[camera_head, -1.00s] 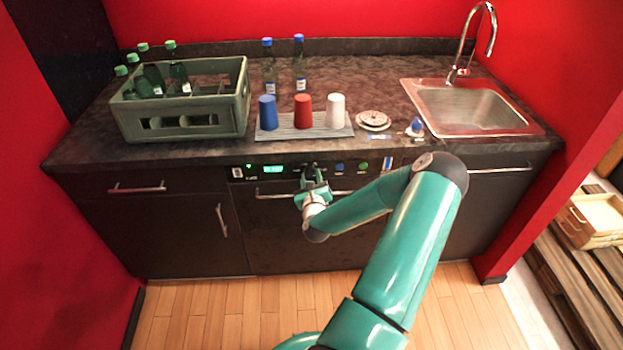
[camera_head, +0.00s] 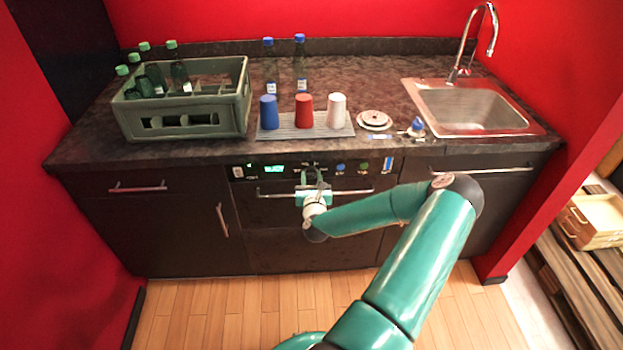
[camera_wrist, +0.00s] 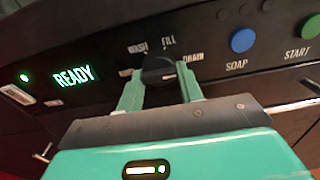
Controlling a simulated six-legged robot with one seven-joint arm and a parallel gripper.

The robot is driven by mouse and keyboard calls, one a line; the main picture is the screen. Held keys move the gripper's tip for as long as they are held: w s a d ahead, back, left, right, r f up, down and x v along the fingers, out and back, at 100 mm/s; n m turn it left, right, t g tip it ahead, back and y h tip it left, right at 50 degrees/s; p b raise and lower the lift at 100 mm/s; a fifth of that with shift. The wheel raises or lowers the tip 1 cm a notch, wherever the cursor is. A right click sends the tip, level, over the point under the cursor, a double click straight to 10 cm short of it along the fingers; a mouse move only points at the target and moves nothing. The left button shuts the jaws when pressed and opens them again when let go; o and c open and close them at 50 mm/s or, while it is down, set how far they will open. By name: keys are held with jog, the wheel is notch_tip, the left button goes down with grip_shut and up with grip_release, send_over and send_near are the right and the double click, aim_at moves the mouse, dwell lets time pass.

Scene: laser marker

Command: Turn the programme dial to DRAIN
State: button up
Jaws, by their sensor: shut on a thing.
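The black programme dial (camera_wrist: 158,66) sits on the dark front panel in the wrist view. The labels WASH and FILL stand above it, DRAIN (camera_wrist: 193,57) stands to its right, and a label at its left is partly hidden by a finger. My gripper (camera_wrist: 160,80) is shut on the dial, with one teal finger on each side. Which label the dial points to I cannot tell. In the head view my gripper (camera_head: 312,178) is at the panel under the counter edge and covers most of the dial.
A lit READY display (camera_wrist: 73,76) is left of the dial. A blue SOAP button (camera_wrist: 243,40) and a green START button (camera_wrist: 311,27) are at its right. A horizontal handle (camera_head: 350,192) runs below the panel. Cups, a bottle crate (camera_head: 185,128) and a sink (camera_head: 470,105) are above.

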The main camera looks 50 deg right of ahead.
jog(key=o, duration=1)
jog(key=shift+s+a, duration=0.1)
jog(key=v, duration=1.3)
jog(key=shift+s+a, duration=0.2)
